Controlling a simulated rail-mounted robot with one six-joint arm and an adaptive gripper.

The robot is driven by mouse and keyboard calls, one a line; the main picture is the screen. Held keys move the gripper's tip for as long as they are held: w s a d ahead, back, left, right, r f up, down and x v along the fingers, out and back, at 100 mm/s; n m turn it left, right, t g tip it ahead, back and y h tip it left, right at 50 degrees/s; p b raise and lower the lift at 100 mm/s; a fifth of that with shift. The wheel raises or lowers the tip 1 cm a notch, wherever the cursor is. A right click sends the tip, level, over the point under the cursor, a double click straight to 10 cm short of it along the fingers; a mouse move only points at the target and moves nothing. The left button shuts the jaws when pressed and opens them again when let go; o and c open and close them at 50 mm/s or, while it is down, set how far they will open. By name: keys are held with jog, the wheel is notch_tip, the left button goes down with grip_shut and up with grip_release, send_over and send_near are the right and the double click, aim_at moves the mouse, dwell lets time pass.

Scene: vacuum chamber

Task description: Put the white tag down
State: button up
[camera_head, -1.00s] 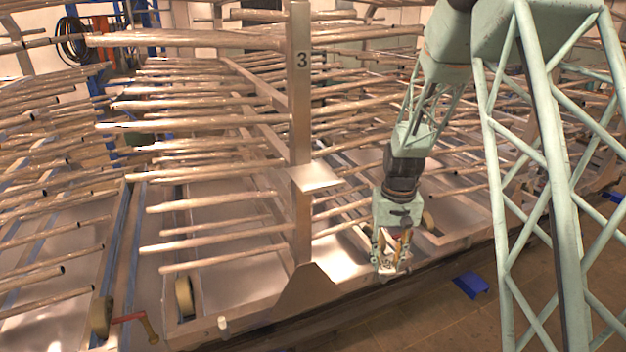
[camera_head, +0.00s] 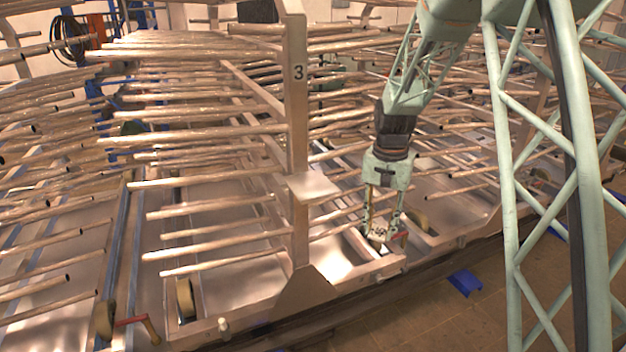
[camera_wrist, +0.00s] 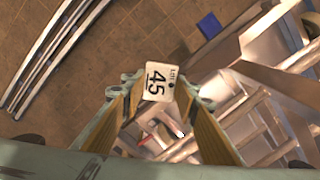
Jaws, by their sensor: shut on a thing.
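The white tag (camera_wrist: 158,83), marked "LOT 45", is between the fingertips of my gripper (camera_wrist: 155,92) in the wrist view. My gripper is shut on it and holds it face up to the camera. In the head view my gripper (camera_head: 380,240) points down over the lower frame of the rack, right of the post marked 3. The tag is too small there to make out clearly. I cannot tell whether it touches anything below.
The post marked 3 (camera_head: 298,130) carries a small flat metal plate (camera_head: 314,188) left of my gripper. Long metal rods (camera_head: 200,140) stick out on its left. A blue object (camera_head: 466,283) lies on the brown tiled floor (camera_head: 430,325).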

jog(key=a+r+m+p, duration=0.3)
jog(key=r+m+p, duration=0.3)
jog(key=r, duration=1.6)
jog(key=shift+a+r+m+p, duration=0.15)
jog(key=shift+m+p, duration=0.25)
jog(key=shift+m, duration=0.7)
jog(key=p, duration=0.2)
send_over(313, 187)
jog(key=d, duration=0.1)
jog(key=shift+d+f, duration=0.15)
jog(key=shift+f, duration=0.55)
jog(key=shift+a, duration=0.3)
jog(key=shift+a+f, duration=0.2)
jog(key=shift+f, duration=0.7)
jog(key=shift+a+f, duration=0.2)
jog(key=shift+f, duration=0.7)
jog(key=shift+f, duration=0.15)
jog(key=o, duration=0.7)
